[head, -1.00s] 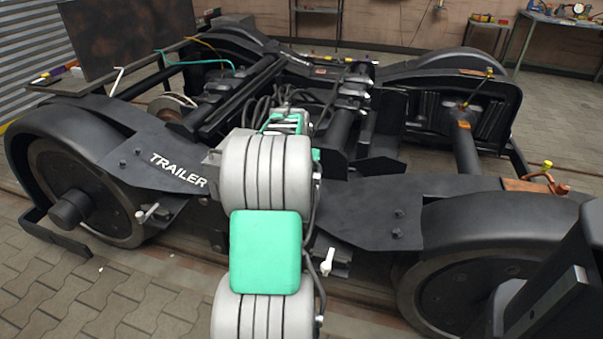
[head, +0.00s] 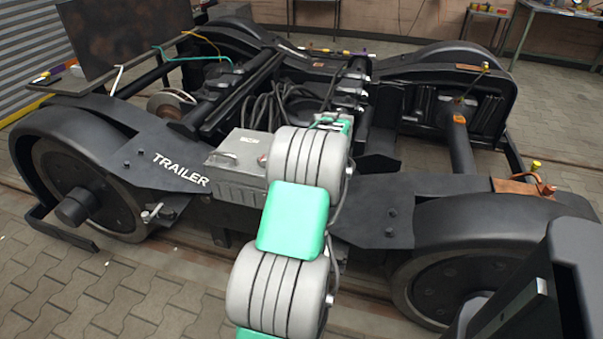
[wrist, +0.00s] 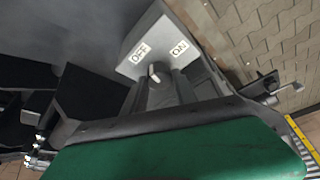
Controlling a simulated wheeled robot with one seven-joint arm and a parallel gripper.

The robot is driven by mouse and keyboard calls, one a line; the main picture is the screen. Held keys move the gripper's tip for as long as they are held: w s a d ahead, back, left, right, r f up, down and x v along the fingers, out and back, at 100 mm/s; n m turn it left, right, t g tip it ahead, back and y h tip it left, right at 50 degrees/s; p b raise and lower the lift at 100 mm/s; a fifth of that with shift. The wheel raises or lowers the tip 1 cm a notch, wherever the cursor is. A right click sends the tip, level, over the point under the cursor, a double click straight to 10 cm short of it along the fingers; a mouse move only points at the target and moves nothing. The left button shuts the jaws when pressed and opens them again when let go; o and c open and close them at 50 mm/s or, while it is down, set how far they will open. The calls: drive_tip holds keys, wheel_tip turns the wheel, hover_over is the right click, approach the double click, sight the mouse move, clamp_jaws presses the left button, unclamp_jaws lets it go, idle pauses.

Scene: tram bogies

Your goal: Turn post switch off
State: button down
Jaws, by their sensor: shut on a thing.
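The post switch (wrist: 148,45) is a light grey box in the wrist view, with an OFF label on the left and an ON label on the right. Its small knob (wrist: 156,72) sits below and between the labels, with a pale mark on it. My gripper (wrist: 161,82) has its two dark fingers on either side of the knob and is shut on it. I cannot tell exactly which label the knob points to.
The black trailer bogie (head: 180,160) fills the head view, with large wheels at both sides. A grey metal box (head: 238,165) stands on its near frame, left of my arm. A copper-coloured pipe fitting (head: 540,188) is at the right. Paved floor lies open in front at left.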

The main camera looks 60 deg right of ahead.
drive_tip(key=shift+n+y+p, duration=0.3)
drive_tip(key=shift+n+p, duration=0.15)
drive_tip(key=shift+n, duration=0.55)
drive_tip(key=c, duration=1)
unclamp_jaws()
drive_tip(key=p+v, duration=0.1)
drive_tip(key=v, duration=0.6)
drive_tip(key=shift+s+r+p, duration=0.2)
drive_tip(key=shift+r+p, duration=0.1)
drive_tip(key=shift+r, duration=0.1)
